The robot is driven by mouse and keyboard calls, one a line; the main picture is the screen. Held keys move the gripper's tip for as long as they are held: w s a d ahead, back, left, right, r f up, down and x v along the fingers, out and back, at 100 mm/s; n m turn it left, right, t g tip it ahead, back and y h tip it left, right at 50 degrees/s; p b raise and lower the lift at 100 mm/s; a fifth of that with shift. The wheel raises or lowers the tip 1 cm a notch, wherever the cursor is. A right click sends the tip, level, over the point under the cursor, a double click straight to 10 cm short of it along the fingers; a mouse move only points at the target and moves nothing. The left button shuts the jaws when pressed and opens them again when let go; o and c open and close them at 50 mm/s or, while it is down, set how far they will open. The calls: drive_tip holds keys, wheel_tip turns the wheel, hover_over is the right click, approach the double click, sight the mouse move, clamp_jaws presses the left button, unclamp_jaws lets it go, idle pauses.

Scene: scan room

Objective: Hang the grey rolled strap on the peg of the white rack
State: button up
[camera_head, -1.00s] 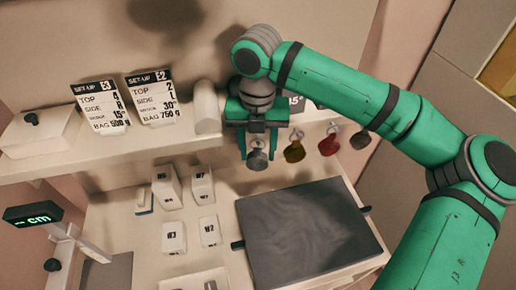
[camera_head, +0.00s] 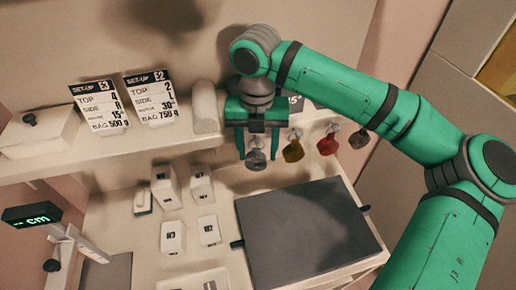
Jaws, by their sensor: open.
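The grey rolled strap (camera_head: 255,162) shows at the front edge of the white rack (camera_head: 322,116), just below a small pale peg (camera_head: 256,143). It appears to hang there, though the exact contact with the peg is too small to tell. My gripper (camera_head: 258,154) points down at this edge. Its two green fingers are open, one on each side of the peg and the strap's upper part, with gaps visible between. The wrist hides the part of the rack behind it.
A yellow-brown strap (camera_head: 293,151), a red strap (camera_head: 328,145) and a dark brown strap (camera_head: 359,139) hang to the right. Set-up cards (camera_head: 152,98) and a white roll (camera_head: 205,107) stand left. Below are white blocks (camera_head: 166,187) and a dark plate (camera_head: 307,235).

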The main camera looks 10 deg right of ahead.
sight(256, 139)
drive_tip(key=r, duration=0.7)
drive_tip(key=shift+w+a, duration=0.1)
drive_tip(key=shift+w, duration=0.15)
drive_tip(key=shift+r, duration=0.4)
drive_tip(key=shift+s, duration=0.1)
